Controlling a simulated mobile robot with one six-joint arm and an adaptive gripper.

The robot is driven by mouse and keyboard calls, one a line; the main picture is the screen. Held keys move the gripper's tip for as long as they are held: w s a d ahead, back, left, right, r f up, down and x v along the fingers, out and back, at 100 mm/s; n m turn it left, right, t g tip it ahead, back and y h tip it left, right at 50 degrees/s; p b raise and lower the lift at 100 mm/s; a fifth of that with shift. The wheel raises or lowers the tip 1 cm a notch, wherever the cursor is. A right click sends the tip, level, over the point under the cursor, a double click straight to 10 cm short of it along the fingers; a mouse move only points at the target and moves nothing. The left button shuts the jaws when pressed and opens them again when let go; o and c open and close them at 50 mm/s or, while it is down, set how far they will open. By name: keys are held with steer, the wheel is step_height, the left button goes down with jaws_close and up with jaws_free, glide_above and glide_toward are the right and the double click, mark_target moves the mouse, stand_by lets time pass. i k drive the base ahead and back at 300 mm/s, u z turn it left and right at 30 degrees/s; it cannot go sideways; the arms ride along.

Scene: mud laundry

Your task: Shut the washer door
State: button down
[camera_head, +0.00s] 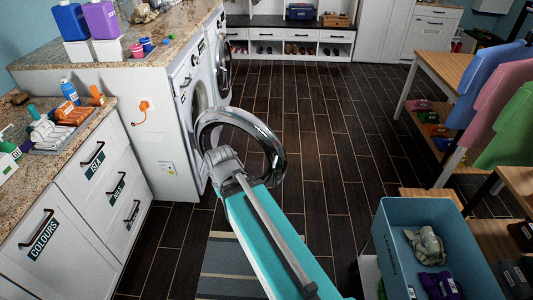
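The white washer (178,130) stands under the granite counter, left of centre. Its round door (269,145), a chrome ring with a clear middle, stands open and swung out into the aisle, away from the opening. My arm reaches up from the bottom of the picture. My grey gripper (220,157) is at the near lower left part of the door ring and overlaps it in the picture. I cannot tell whether it touches the ring. Its fingers are too small and foreshortened to show whether they are open or shut.
A second machine with a dark round door (223,67) stands beyond the washer. Drawers (100,185) line the left side. The dark floor (325,130) between is clear.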

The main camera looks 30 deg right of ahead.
mark_target(212, 118)
steer(key=u, duration=0.1)
steer(key=i, duration=1)
steer(key=z, duration=0.05)
